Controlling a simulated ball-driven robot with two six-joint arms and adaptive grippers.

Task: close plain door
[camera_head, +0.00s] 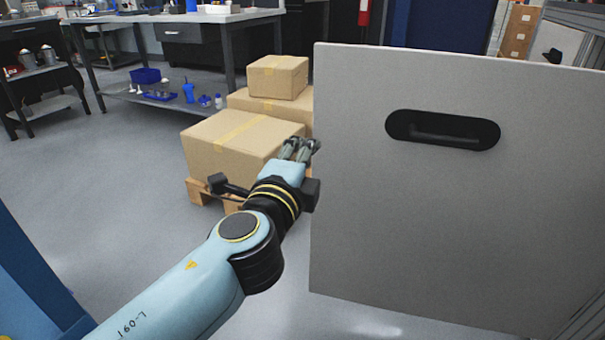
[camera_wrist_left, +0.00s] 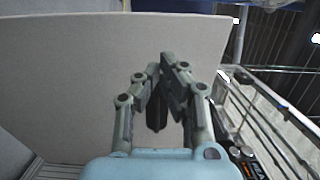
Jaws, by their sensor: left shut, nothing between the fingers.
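The plain door (camera_head: 400,220) is a flat light grey panel filling the right half of the head view. It has a dark recessed oval handle (camera_head: 443,130) near its top. My left gripper (camera_head: 302,149) is just left of the door's free edge in the head view, its fingers shut and empty. In the left wrist view, a broad grey panel (camera_wrist_left: 80,70), likely the door, stands behind the fingers (camera_wrist_left: 163,75). I cannot tell whether the fingers touch it. My right gripper is not in view.
Cardboard boxes (camera_head: 235,140) are stacked on a wooden pallet (camera_head: 200,192) behind my left gripper. A workbench (camera_head: 180,32) stands at the back with blue items on its lower shelf. Grey floor (camera_head: 90,190) is open at left. A metal frame (camera_wrist_left: 262,100) shows at right in the wrist view.

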